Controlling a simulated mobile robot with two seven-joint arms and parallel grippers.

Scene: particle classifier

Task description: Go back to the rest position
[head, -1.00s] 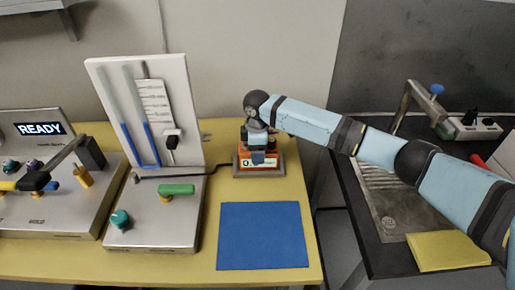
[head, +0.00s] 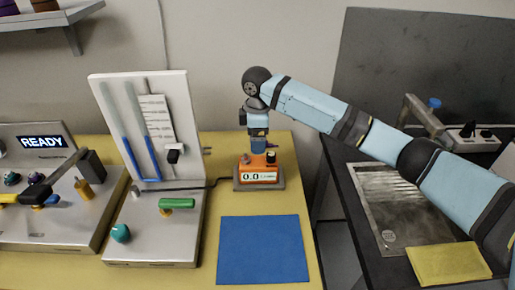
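My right gripper (head: 258,148) is at the end of the light blue arm that comes in from the right. It points down just above the back of an orange meter (head: 259,176) with a display that seems to read 0.0. Its fingers are small and partly hidden, so I cannot tell whether they are open or shut. I see nothing held in it. My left gripper is not in view.
A white gauge panel (head: 180,100) with blue columns stands left of the meter. A machine showing READY (head: 42,142) is at the far left. A blue mat (head: 262,250) lies in front.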

